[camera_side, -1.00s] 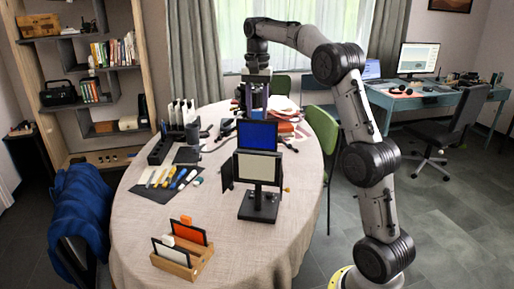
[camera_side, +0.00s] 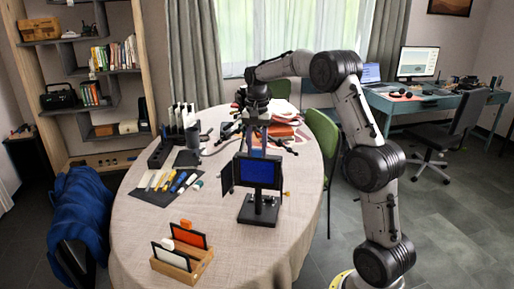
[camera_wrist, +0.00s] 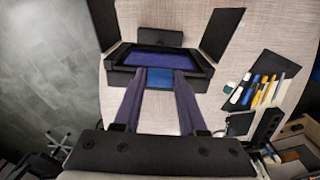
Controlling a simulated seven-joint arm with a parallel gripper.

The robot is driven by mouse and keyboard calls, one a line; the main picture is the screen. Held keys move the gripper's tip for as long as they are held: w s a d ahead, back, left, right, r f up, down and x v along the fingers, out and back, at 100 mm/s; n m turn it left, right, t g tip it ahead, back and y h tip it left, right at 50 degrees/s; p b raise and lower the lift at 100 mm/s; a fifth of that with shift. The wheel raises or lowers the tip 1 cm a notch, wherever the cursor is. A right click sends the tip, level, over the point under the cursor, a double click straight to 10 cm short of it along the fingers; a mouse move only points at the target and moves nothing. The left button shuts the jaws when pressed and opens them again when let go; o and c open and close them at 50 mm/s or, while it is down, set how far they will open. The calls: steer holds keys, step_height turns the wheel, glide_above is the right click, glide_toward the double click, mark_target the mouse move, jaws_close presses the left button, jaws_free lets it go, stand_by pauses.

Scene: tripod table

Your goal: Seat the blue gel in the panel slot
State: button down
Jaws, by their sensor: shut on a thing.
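The panel (camera_side: 258,208) is a black frame on a stand with side flaps, upright on the table. The blue gel (camera_side: 259,172) fills the panel's face in the side view, inside the black border. It also shows blue within the panel in the wrist view (camera_wrist: 150,60). My gripper (camera_side: 257,150) is directly above the panel's top edge, pointing down. In the wrist view its two fingers (camera_wrist: 160,80) are shut on the gel's blue top tab. Whether the gel touches the bottom of the slot is hidden by the frame.
A wooden rack (camera_side: 182,255) with an orange and a white card stands at the front left. A dark mat (camera_side: 150,193) with pens and markers lies left. A black holder (camera_side: 165,150) with white items stands behind. The cloth right of the panel is clear.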

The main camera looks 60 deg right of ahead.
steer(key=shift+f, duration=0.1)
steer(key=shift+c, duration=2.3)
jaws_free()
step_height(320, 180, up, 12)
steer(key=s+a+r+n+t, duration=0.1)
steer(key=s+a+r+n, duration=0.25)
steer(key=a, duration=0.55)
steer(key=s+a+f+n+t, duration=0.2)
steer(key=s+a+f+n, duration=0.3)
steer(key=s, duration=0.5)
steer(key=s+a+f+n+t, duration=0.2)
steer(key=s+a+f+n, duration=0.4)
steer(key=s+a, duration=0.3)
steer(key=shift+s+a+t, duration=0.3)
steer(key=shift+s+a, duration=0.05)
steer(key=shift+s, duration=0.75)
